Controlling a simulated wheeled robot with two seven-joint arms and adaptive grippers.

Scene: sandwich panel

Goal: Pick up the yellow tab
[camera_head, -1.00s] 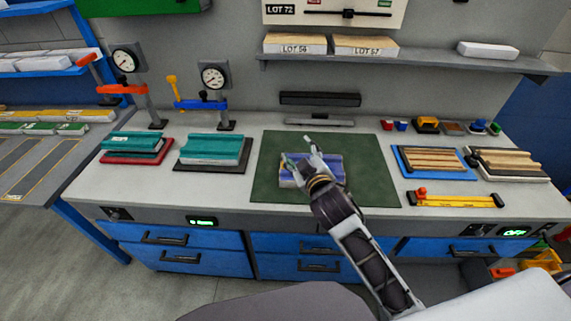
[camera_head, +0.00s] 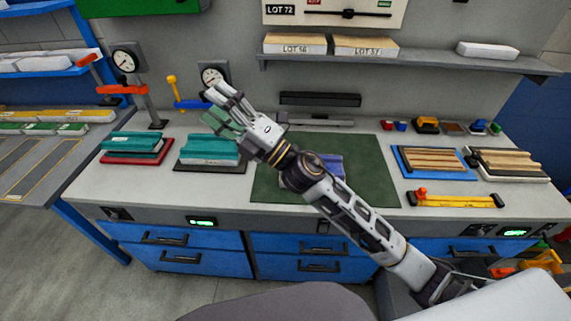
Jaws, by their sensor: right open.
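I cannot single out the yellow tab for certain. A small yellow piece (camera_head: 428,121) sits in a dark holder at the back right of the bench. A yellow upright handle (camera_head: 172,86) stands on the blue clamp (camera_head: 190,104) at the left. My right gripper (camera_head: 212,108) is open with its fingers spread. It is in front of the right gauge post, above and behind the teal panel (camera_head: 208,148). Greenish surfaces show around its lower finger; I cannot tell whether they belong to it. My left gripper is out of view.
A blue-violet panel (camera_head: 335,167) lies on the green mat (camera_head: 375,170), partly hidden by my right arm. Another teal panel (camera_head: 132,142) is at left. A blue tray (camera_head: 402,170) of wooden strips and a yellow bar (camera_head: 455,201) are at right.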

